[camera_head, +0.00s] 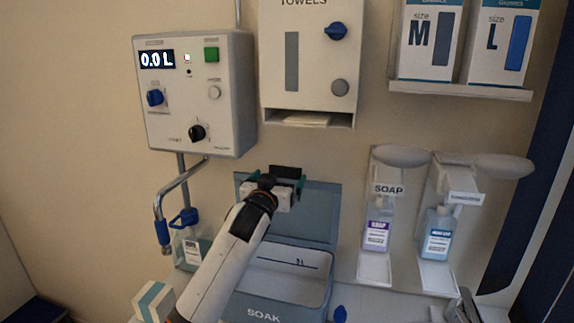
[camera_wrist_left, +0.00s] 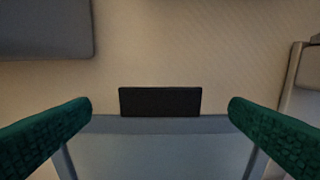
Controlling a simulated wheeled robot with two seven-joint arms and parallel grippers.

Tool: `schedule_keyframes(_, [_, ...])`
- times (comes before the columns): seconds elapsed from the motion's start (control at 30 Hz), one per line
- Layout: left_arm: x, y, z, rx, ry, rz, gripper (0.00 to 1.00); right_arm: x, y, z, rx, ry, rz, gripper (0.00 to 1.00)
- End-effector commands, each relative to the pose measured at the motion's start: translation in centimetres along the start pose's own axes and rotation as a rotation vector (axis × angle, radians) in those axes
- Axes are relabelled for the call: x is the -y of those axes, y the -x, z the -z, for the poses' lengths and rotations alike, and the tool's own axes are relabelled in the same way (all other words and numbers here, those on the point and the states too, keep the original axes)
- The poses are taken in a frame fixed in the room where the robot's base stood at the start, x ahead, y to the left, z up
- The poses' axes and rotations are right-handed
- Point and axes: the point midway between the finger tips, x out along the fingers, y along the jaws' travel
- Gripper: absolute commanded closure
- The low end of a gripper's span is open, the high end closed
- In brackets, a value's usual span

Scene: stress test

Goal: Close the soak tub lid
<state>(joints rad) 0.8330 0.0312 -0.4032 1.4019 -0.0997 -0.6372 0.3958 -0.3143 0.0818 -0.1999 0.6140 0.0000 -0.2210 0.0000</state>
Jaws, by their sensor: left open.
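The soak tub (camera_head: 327,290), marked SOAK, stands below the wall units. Its blue-grey lid (camera_head: 322,208) is open and stands up at the back of the tub. A black tab (camera_head: 287,171) is at the lid's top edge; it also shows in the left wrist view (camera_wrist_left: 160,101). My left gripper (camera_head: 276,184) is at the top of the lid. Its green-padded fingers are open (camera_wrist_left: 160,120), one on each side of the tab and apart from it. My arm hides part of the lid and tub.
A control box (camera_head: 195,110) reading 0.0 L and a towel dispenser (camera_head: 310,60) hang above. A tap pipe (camera_head: 165,200) and a bottle (camera_head: 190,250) are left of the tub. Soap (camera_head: 376,235) and a second dispenser bottle (camera_head: 438,240) are right. A white-teal box (camera_head: 153,300) is front left.

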Motion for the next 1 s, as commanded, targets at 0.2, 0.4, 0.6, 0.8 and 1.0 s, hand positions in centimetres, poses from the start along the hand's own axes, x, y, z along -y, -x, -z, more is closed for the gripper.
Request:
schedule_keyframes(0.2, [0.0, -3.6, -0.2, -0.003, 0.0, -0.001, 0.0, 0.1, 1.1, -0.8, 0.009, 0.0, 0.001, 0.64])
schedule_keyframes(0.4, [0.0, -6.1, -0.1, -0.002, 0.0, -0.001, 0.0, 0.2, 1.5, -2.3, 0.032, -0.001, 0.002, 0.64])
schedule_keyframes(0.6, [0.0, -7.4, 0.0, -0.002, 0.0, 0.0, 0.0, 0.0, 1.7, -2.2, 0.03, -0.002, 0.0, 0.64])
schedule_keyframes(0.8, [0.0, -7.8, 0.0, 0.0, 0.0, 0.001, 0.0, -0.1, 1.7, -1.8, 0.024, -0.001, -0.001, 0.64])
schedule_keyframes(1.0, [0.0, -7.8, 0.1, 0.0, 0.0, 0.001, 0.0, -0.1, 1.7, -1.5, 0.021, -0.001, -0.001, 0.64])
